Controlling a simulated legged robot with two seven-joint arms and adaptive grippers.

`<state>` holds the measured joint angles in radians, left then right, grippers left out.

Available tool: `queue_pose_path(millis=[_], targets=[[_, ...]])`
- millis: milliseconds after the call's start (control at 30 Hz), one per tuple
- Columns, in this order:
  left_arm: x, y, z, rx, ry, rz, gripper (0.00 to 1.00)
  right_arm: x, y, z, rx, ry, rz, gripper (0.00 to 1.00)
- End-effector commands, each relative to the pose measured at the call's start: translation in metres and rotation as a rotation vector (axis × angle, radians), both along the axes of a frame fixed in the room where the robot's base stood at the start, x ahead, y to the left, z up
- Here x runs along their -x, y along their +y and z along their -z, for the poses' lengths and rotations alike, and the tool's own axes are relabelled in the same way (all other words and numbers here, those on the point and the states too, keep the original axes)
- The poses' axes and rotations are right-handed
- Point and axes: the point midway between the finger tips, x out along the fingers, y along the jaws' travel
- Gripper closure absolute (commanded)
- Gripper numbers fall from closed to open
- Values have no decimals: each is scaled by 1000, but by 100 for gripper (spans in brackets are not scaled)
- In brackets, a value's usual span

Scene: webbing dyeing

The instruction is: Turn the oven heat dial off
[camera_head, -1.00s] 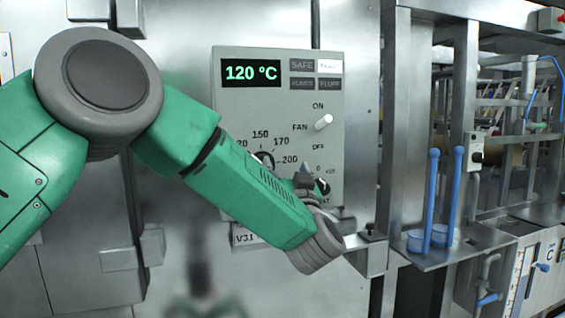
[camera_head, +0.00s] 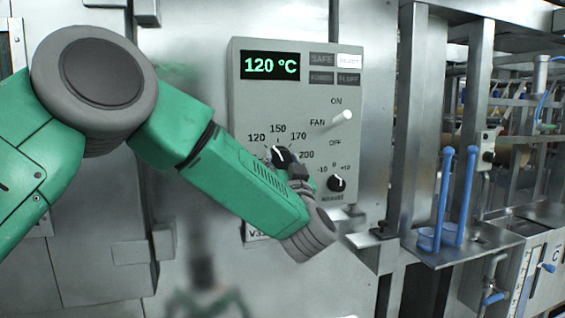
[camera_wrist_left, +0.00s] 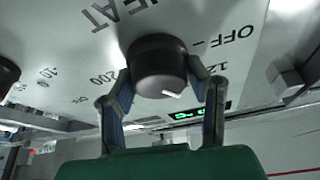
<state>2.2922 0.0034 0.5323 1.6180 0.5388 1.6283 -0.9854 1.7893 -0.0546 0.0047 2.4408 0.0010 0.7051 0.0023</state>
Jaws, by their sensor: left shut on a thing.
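The black heat dial (camera_head: 281,156) sits on the grey control panel (camera_head: 345,101), its white mark pointing near 150. In the left wrist view the same dial (camera_wrist_left: 158,66) appears upside down, with OFF at upper right, 200 at left and 120 partly covered at right. My left gripper (camera_head: 290,166) is at the dial, its fingers on both sides of it and shut on it, as the wrist view (camera_wrist_left: 160,88) shows. In the head view my forearm hides the lower left of the dial's scale. My right gripper is not in view.
The display (camera_head: 271,65) reads 120 °C. A white fan switch (camera_head: 343,118) and a black adjust knob (camera_head: 336,183) are right of the dial.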

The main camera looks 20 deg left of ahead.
Motion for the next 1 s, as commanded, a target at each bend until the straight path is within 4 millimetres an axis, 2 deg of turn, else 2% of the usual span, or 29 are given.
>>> queue_pose_path(millis=[1000], targets=[[0, -1, 9, 1, 19, -3, 85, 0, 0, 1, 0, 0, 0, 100]])
